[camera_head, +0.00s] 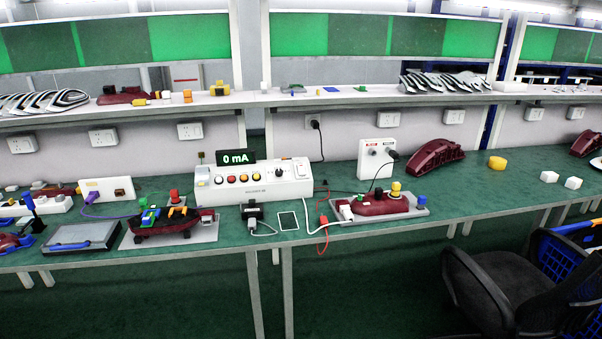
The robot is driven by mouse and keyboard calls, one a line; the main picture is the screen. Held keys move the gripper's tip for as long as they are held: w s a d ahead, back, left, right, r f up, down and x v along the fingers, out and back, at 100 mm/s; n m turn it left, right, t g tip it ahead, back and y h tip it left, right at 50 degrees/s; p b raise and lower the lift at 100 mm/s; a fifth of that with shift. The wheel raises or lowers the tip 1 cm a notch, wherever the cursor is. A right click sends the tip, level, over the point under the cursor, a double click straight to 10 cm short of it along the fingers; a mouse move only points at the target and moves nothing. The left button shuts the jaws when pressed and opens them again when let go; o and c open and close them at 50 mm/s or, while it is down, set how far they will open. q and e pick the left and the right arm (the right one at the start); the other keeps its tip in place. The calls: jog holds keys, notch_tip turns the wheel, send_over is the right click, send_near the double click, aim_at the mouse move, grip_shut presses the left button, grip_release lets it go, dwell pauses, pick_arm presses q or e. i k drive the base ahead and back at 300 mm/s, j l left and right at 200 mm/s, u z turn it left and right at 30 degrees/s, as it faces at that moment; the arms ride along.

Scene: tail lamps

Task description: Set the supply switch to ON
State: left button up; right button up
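A white supply box (254,186) stands on the green bench left of the picture's middle. A small dark display (235,158) on its back edge reads "0 mA" in green. Its sloped front has a row of red and yellow buttons (231,179) and a black knob (278,172). A white switch (302,170) appears at the right end of the box; its position is too small to read. Neither of my grippers is in view.
A red lamp (382,203) on a plate is right of the box, with cables around it. Another lamp assembly (165,222) sits on a plate to the left. A black chair (505,280) stands at the front right. The bench (470,190) is clear at the right middle.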

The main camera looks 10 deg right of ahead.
aim_at(301, 168)
jog(key=i+z, duration=0.25)
jog(key=i, duration=0.3)
jog(key=i+j+z, duration=0.25)
jog(key=i, duration=0.3)
